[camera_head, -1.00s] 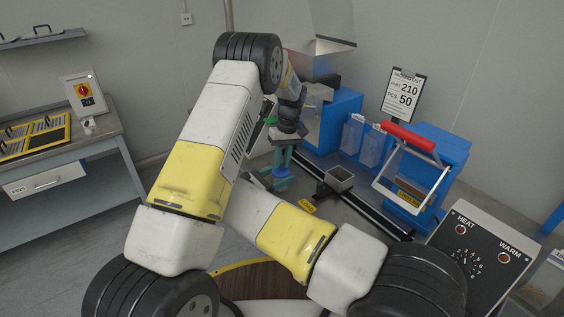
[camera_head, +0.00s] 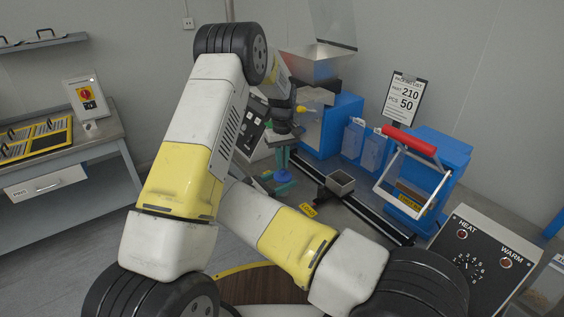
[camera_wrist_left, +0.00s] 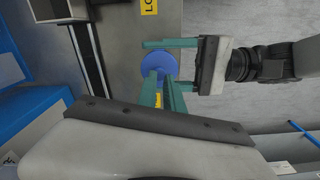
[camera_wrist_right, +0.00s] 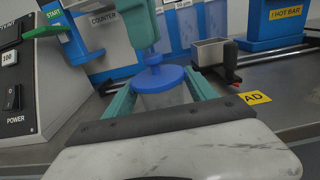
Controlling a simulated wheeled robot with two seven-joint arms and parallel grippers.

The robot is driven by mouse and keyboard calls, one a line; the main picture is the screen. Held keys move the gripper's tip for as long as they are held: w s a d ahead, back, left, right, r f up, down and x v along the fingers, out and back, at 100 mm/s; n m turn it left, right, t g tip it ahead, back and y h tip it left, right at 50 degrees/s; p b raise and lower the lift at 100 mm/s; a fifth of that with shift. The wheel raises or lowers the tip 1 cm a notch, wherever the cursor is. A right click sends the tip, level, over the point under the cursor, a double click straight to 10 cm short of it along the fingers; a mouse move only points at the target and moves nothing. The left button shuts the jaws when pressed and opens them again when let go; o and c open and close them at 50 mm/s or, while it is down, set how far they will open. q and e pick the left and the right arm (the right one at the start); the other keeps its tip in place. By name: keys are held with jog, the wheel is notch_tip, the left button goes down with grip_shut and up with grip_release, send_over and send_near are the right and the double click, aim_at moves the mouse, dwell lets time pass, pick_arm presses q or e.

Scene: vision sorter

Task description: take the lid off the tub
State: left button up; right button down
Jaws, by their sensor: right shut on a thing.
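The tub (camera_wrist_right: 166,98) is a pale, see-through vessel under a round blue lid (camera_wrist_right: 156,79) with a small knob on top. My right gripper (camera_wrist_right: 163,92) is shut on the tub from the side, its green fingers on either side below the lid. My left gripper (camera_wrist_left: 161,80) comes from above, its fingertips close together at the lid's knob. I cannot tell whether they grip it. The lid appears seated on the tub. In the head view the blue lid (camera_head: 283,176) shows below my left gripper (camera_head: 283,155); the tub is mostly hidden.
A small open metal box (camera_head: 340,183) stands on the bench right of the tub, near a dark rail. A blue hot-bar unit with a red handle (camera_head: 409,139) is further right. A control box with a power switch (camera_wrist_right: 20,85) stands close on the left.

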pick_arm(q)
jog(key=shift+o, duration=0.5)
pick_arm(e)
jog(key=shift+a, duration=0.1)
pick_arm(q)
jog(key=shift+r, duration=0.15)
pick_arm(e)
jog(key=shift+w+r, duration=0.1)
pick_arm(q)
notch_tip(320, 180, up, 12)
jog(key=shift+f, duration=0.2)
pick_arm(e)
jog(key=shift+c, duration=1.1)
grip_release()
